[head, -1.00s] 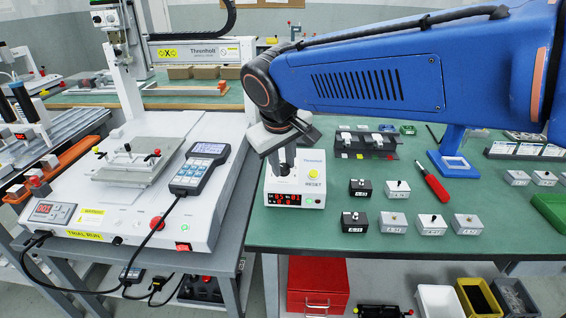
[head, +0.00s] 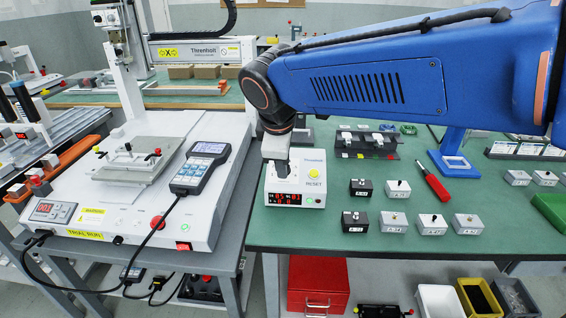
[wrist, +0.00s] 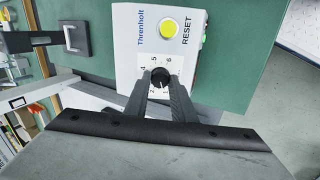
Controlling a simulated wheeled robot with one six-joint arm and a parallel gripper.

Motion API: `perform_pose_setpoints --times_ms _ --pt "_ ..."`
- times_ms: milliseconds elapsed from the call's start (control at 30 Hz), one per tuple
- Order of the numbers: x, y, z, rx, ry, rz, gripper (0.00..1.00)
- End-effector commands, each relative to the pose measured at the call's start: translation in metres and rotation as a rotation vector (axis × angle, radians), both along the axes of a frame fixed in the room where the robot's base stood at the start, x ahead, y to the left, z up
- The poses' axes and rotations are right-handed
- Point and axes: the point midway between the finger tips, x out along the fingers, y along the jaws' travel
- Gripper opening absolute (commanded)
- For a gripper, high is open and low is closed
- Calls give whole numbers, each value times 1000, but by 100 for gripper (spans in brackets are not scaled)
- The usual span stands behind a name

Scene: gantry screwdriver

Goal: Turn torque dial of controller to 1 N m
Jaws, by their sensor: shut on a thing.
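The controller (head: 312,190) is a white box with a red digital display, a yellow reset button and a green light, standing on the green bench. In the wrist view the controller (wrist: 140,20) shows a small black torque dial (wrist: 160,76) on a white scale plate with numbers around it; 4, 5 and 6 can be read. My gripper (wrist: 160,88) is shut on the dial, one finger on each side. In the head view my gripper (head: 283,167) comes down onto the controller's top left and hides the dial. I cannot tell the dial's setting for certain.
Black and grey labelled boxes (head: 398,189) and a red screwdriver-like tool (head: 437,187) lie right of the controller. A white gantry machine (head: 120,205) with a handheld pendant (head: 200,167) stands to the left. A black rack (head: 365,143) stands behind.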

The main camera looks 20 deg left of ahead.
Motion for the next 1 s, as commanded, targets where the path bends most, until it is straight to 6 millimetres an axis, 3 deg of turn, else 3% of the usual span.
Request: perform_pose_setpoints --times_ms 733,767,800,1000 --pt "0 0 1 -31 -11 76 0" --pt "0 0 1 -31 -11 76 30" --pt "0 0 1 -31 -11 76 40" --pt "0 0 0 -32 -10 75 42"
